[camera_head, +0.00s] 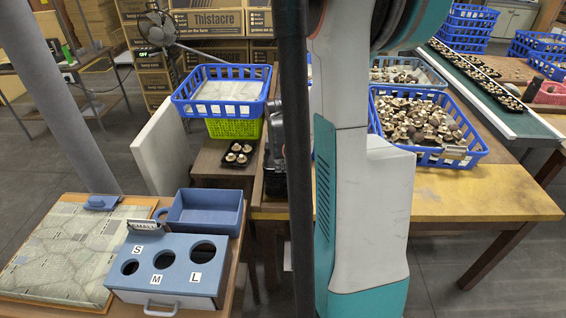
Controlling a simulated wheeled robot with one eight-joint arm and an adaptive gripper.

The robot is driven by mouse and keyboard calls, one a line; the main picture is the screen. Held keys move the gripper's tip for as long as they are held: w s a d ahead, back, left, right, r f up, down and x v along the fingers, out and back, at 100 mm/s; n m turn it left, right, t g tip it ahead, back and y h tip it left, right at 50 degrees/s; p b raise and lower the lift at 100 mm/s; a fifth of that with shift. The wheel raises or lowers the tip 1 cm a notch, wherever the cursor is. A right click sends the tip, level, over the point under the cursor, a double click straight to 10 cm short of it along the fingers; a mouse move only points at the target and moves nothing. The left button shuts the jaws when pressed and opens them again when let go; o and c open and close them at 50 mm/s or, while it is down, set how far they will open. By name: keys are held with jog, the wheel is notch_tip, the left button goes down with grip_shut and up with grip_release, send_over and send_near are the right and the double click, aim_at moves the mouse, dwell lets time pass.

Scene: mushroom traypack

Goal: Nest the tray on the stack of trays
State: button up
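A small black tray (226,158) holding several mushrooms sits on the low wooden surface left of centre, in front of a green crate. Dark, stacked-looking black items (274,186) stand just right of it, partly hidden by a dark post; I cannot tell for certain that they are the stack of trays. More black trays with mushrooms (482,77) lie in a row along the green conveyor at the right. My own white and teal arm parts fill the middle of the view. My gripper is not clearly visible.
A blue crate (180,108) rests on the green crate (222,129). A blue crate full of mushrooms (478,157) stands on the yellow-edged table (480,203). A blue S/M/L sizing box (178,287), a blue bin (203,224) and a patterned board (60,250) occupy the front-left table.

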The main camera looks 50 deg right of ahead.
jog(key=v, duration=1.1)
dwell(0.3)
